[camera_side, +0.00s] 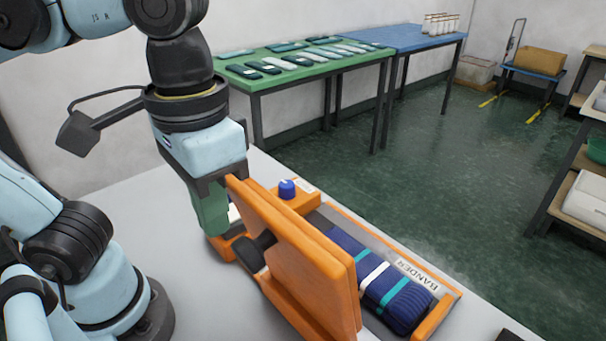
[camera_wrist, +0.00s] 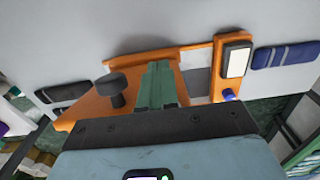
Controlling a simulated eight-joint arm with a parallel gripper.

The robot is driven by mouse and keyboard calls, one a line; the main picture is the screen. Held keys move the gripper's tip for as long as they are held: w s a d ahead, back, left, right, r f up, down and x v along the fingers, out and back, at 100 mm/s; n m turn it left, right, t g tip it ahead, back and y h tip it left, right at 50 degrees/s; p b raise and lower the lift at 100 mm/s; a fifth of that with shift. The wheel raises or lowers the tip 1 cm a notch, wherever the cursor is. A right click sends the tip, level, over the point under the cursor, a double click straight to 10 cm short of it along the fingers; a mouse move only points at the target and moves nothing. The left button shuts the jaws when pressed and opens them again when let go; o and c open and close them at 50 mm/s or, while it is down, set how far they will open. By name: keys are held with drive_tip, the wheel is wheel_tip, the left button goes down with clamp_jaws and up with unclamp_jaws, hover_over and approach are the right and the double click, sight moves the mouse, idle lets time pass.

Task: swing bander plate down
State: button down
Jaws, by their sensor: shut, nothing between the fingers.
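The bander's orange plate (camera_side: 300,260) stands raised and slightly tilted on the near-left side of the bander (camera_side: 440,315). It also shows in the wrist view (camera_wrist: 85,110). A black knob (camera_side: 250,252) sticks out of the plate's left face; it is also in the wrist view (camera_wrist: 113,85). A dark blue knitted bundle (camera_side: 405,305) with teal and white bands lies in the bander's bed, partly hidden by the plate. My gripper (camera_side: 212,222) points down beside the plate's far end, its green fingers (camera_wrist: 160,82) together and empty. Whether they touch the plate I cannot tell.
A blue button (camera_side: 287,189) sits on the bander's orange block at the far end. A dark blue folded piece (camera_wrist: 286,55) lies on the worktop in the wrist view. A green table (camera_side: 300,62) with several knitted pieces and a blue table (camera_side: 400,38) stand behind.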

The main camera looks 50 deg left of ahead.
drive_tip(key=shift+f, duration=0.8)
drive_tip(key=shift+w, duration=0.1)
drive_tip(key=shift+w, duration=4.1)
drive_tip(key=shift+r, duration=0.1)
wheel_tip(320, 180, up, 7)
drive_tip(key=w+a+f+t, duration=0.3)
drive_tip(key=a+f, duration=0.3)
drive_tip(key=f, duration=0.2)
drive_tip(key=w+a+f+t, duration=0.3)
drive_tip(key=a+f+t, duration=0.1)
drive_tip(key=a+f, duration=0.3)
drive_tip(key=shift+f, duration=0.4)
